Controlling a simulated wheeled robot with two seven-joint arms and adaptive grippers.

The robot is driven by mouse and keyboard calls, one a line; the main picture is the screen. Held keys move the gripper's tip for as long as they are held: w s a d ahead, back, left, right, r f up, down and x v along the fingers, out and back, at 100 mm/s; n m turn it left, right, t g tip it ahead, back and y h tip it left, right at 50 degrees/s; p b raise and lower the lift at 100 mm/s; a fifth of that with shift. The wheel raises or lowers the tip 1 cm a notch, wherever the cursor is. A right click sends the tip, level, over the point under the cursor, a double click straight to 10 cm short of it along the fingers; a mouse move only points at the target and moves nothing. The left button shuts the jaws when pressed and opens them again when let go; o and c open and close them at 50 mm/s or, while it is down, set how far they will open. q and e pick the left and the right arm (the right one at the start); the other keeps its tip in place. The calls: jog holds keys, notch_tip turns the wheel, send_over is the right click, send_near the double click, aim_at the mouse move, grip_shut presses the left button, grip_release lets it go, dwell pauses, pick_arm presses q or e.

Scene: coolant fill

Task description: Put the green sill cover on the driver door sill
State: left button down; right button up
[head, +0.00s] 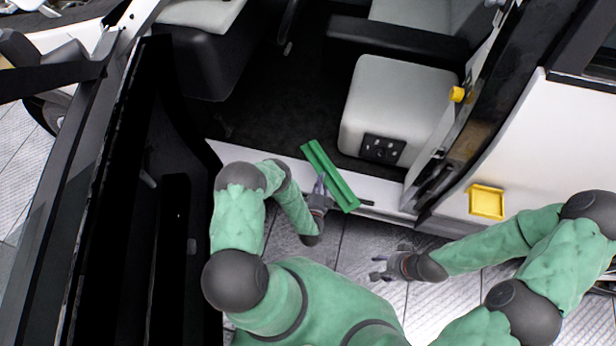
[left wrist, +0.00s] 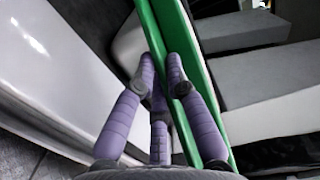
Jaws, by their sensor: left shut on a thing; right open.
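The green sill cover (head: 328,174) is a long, narrow piece held at a slant over the white driver door sill (head: 262,159) in the head view. My left gripper (head: 320,188) is shut on it near its middle. In the left wrist view the purple fingers (left wrist: 162,82) close on the green sill cover (left wrist: 192,75), which runs from top to lower right. The white sill (left wrist: 60,70) lies to the left there. The cover is turned across the sill's length; whether it touches the sill cannot be told. My right gripper (head: 378,267) is open and empty above the floor.
The open black door (head: 120,200) stands at left. A light seat (head: 385,100) is inside, behind the sill. A yellow tray-like piece (head: 487,201) is on the white body at right, and a yellow part (head: 457,94) on the door pillar. The grey tiled floor (head: 345,250) is clear.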

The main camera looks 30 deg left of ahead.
aim_at(306, 179)
pick_arm(q)
jog(key=w+a+f+b, duration=0.1)
jog(key=a+f, duration=0.1)
jog(key=w+a+f+b, duration=0.1)
jog(key=a+f+b, duration=0.1)
jog(key=a, duration=0.1)
jog(key=w+a+f+b, duration=0.1)
jog(key=a+f, duration=0.1)
jog(key=a, duration=0.1)
jog(key=shift+w+f, duration=0.2)
jog(key=shift+f, duration=0.2)
jog(key=shift+w+a+f+b, duration=0.15)
jog(key=shift+a+f+b, duration=0.15)
jog(key=shift+b, duration=0.1)
jog(key=shift+a+f, duration=0.1)
jog(key=shift+f, duration=0.1)
jog(key=f, duration=0.1)
jog(key=f+b, duration=0.2)
jog(key=shift+w+a+f, duration=0.15)
jog(key=shift+a+f, duration=0.1)
jog(key=shift+f, duration=0.1)
jog(key=shift+r, duration=0.1)
jog(key=shift+f, duration=0.4)
